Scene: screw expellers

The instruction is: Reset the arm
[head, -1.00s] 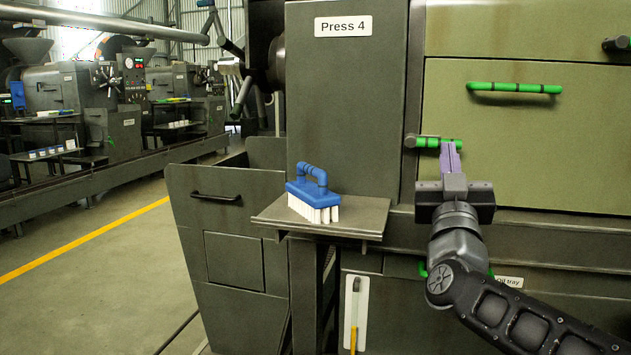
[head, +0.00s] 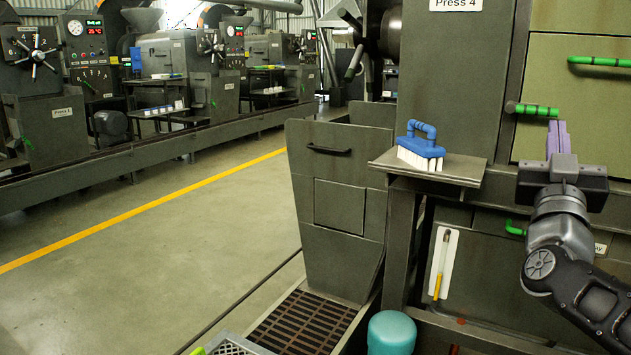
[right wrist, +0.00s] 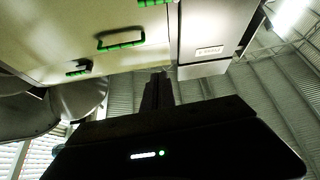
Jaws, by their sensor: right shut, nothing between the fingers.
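My right gripper (head: 557,138) stands at the right of the head view, in front of the green press panel (head: 590,105). Its purple fingers are together, point up and hold nothing. They are close to a short green handle (head: 532,109) on the panel; I cannot tell whether they touch it. In the right wrist view the shut fingers (right wrist: 158,85) are dark, below the panel and its green handles (right wrist: 121,40). My left gripper is not in view.
A blue brush (head: 420,146) sits on a small metal shelf (head: 465,170) left of my right arm. A yellow-handled tool (head: 438,275) hangs below. A teal rounded object (head: 391,332) and a floor grate (head: 302,322) are at the bottom. Open floor (head: 190,240) lies left.

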